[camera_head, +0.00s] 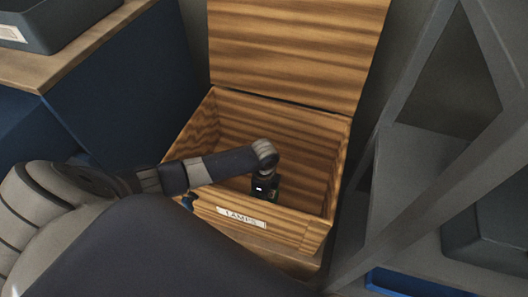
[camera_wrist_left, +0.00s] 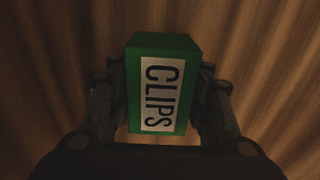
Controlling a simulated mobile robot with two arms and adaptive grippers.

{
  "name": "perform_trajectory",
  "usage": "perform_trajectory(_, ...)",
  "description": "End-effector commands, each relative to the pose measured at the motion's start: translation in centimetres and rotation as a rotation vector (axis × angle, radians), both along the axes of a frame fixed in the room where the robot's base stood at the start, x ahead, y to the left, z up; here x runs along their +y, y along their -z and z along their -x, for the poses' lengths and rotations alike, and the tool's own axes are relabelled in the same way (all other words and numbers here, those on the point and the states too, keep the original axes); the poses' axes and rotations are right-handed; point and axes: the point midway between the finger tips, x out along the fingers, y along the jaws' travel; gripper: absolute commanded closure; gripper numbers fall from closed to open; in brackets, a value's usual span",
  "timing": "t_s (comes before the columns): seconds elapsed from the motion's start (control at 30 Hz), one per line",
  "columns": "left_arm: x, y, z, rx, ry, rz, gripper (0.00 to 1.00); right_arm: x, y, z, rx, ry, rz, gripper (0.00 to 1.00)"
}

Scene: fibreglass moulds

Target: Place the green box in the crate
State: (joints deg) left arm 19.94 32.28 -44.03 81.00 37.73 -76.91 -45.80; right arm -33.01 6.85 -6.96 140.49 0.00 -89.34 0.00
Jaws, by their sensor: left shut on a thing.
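The crate is an open wooden box (camera_head: 290,225) with a raised wooden lid (camera_head: 295,50) and a label reading "LAMPS" on its front. My left arm comes in from the left, and its gripper (camera_head: 266,196) reaches down inside the crate. In the left wrist view the green box (camera_wrist_left: 185,80), with a white label reading "CLIPS", sits between the two fingers of the left gripper (camera_wrist_left: 162,100), which is shut on it. Wood grain lies behind it. In the head view the green box is mostly hidden by the gripper. My right gripper is not in view.
A wooden-topped blue cabinet (camera_head: 120,80) with a dark tray (camera_head: 60,25) on it stands at the left. A grey shelf frame (camera_head: 385,190) stands close on the right, with a dark bin (camera_head: 490,220) and a blue edge at the bottom right.

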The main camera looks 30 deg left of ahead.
Motion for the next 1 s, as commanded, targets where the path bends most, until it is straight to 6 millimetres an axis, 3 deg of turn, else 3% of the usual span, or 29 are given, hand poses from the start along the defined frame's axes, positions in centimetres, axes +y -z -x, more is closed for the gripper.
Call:
perform_trajectory(0.47,-0.05,0.76,-0.03,0.0,0.0,0.001,0.83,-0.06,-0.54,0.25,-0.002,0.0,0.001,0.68)
perform_trajectory(0.5,-0.04,0.78,-0.01,0.0,0.0,0.001,0.5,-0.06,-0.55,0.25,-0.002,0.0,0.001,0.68)
perform_trajectory(0.57,-0.04,0.75,-0.01,0.0,0.0,0.001,0.36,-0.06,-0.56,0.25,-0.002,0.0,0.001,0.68)
perform_trajectory(1.0,-0.03,0.25,-0.05,-0.001,0.0,0.001,0.34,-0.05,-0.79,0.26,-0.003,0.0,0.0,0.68)
